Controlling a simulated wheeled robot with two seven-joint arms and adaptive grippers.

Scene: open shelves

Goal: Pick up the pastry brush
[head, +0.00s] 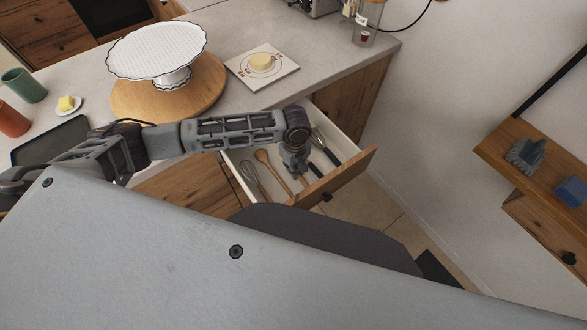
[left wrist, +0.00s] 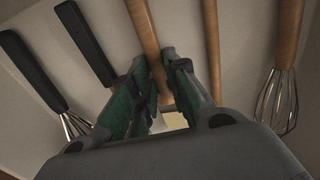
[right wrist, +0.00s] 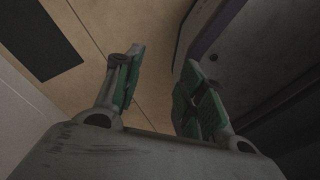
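The pastry brush (left wrist: 146,32) lies in the open drawer, its wooden handle running between the fingers of my left gripper (left wrist: 155,62). A pale patch low between the fingers looks like its bristles; the rest is hidden. The fingers are drawn in and appear closed on the handle. In the head view my left gripper (head: 294,172) reaches down into the drawer and covers most of the brush. My right gripper (right wrist: 163,62) is open and empty above the floor.
The drawer (head: 340,176) also holds a wooden spoon (head: 262,157), a wooden-handled whisk (head: 250,172) and black-handled tools (left wrist: 82,38) close beside the brush.

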